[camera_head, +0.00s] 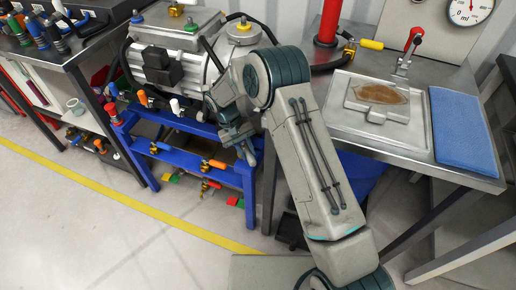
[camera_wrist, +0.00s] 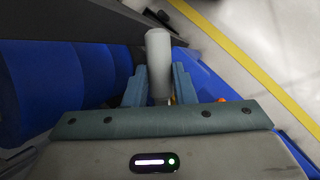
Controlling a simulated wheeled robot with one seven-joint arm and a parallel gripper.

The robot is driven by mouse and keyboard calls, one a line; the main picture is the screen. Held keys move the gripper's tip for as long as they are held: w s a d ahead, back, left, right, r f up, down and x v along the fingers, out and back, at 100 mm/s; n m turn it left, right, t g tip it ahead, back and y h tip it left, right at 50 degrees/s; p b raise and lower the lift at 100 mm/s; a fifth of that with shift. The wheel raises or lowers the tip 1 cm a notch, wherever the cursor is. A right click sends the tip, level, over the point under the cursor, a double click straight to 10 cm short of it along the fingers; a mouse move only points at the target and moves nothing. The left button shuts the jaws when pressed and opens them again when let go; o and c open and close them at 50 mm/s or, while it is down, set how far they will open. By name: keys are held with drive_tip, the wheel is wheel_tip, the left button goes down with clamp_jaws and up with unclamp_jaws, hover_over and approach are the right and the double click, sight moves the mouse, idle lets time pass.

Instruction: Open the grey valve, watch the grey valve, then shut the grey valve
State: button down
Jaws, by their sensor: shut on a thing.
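The grey valve's light grey, rounded handle (camera_wrist: 158,62) stands between my two fingers in the wrist view. My gripper (camera_wrist: 159,88) is shut on this handle, with a finger on each side. In the head view my gripper (camera_head: 246,150) is at the right end of the blue frame. The grey valve cannot be made out clearly there, as my gripper and arm cover that spot. Its body and the lower part of its handle are hidden in the wrist view, so I cannot tell whether it is open or shut.
The blue frame (camera_head: 190,168) carries several other valves, with a white handle (camera_head: 175,107), a red one (camera_head: 111,112) and orange ones. A motor unit (camera_head: 165,60) sits above. A steel table (camera_head: 450,172) with a tray and blue cloth (camera_head: 462,130) stands right. Open floor lies in front.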

drive_tip(key=shift+w+a, duration=0.1)
drive_tip(key=shift+a, duration=0.05)
drive_tip(key=shift+r, duration=0.1)
idle(0.3)
drive_tip(key=c, duration=1.2)
unclamp_jaws()
drive_tip(key=v, duration=0.7)
drive_tip(key=shift+a+r, duration=0.1)
drive_tip(key=shift+r, duration=0.05)
